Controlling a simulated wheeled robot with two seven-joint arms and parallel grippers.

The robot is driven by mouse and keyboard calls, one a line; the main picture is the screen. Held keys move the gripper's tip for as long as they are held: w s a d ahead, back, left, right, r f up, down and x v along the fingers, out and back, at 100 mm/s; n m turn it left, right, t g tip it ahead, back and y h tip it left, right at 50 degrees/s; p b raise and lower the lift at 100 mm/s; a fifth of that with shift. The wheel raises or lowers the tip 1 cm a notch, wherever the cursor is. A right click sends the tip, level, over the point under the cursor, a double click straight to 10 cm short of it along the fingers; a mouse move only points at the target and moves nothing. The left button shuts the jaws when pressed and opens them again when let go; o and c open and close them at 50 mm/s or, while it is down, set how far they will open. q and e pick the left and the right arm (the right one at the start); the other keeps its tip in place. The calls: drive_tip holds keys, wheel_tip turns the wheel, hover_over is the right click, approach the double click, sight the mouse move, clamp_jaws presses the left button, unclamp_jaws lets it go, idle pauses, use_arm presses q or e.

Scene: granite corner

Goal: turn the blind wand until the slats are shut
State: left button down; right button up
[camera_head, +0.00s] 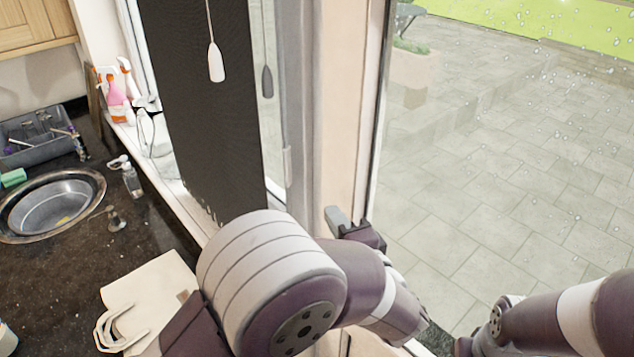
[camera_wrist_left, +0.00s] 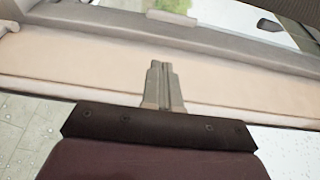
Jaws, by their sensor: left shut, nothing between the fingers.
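The blind (camera_head: 208,110) is a dark panel hanging in front of the window at the left of the head view. A thin wand with a pale paddle-shaped end (camera_head: 216,64) hangs in front of its upper part. Single slats cannot be made out, so their angle is unclear. My left gripper (camera_head: 335,217) is to the right of the blind and lower than the wand's end, in front of the pale wall strip beside the door glass. It is apart from the wand. In the left wrist view its fingers (camera_wrist_left: 161,82) are together and empty. My right gripper is out of view.
A sink (camera_head: 50,207), a grey dish rack (camera_head: 38,137) and a soap bottle (camera_head: 131,180) are on the dark counter at left. Spray bottles (camera_head: 117,98) stand on the sill. A cream bag-like object (camera_head: 150,290) is near my left arm. Glass (camera_head: 500,180) fills the right side.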

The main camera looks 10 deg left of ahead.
use_arm(q)
drive_tip(key=p, duration=0.2)
approach(291, 172)
drive_tip(key=d, duration=0.3)
drive_tip(key=w+a+p, duration=0.1)
drive_tip(key=a, duration=0.1)
drive_tip(key=w+a+p, duration=0.1)
drive_tip(key=w+a, duration=0.1)
drive_tip(key=w+a+p, duration=0.1)
drive_tip(key=a, duration=0.1)
drive_tip(key=shift+w+a+r, duration=0.1)
drive_tip(key=shift+w+a, duration=0.05)
drive_tip(key=shift+w, duration=0.15)
drive_tip(key=shift+w, duration=0.1)
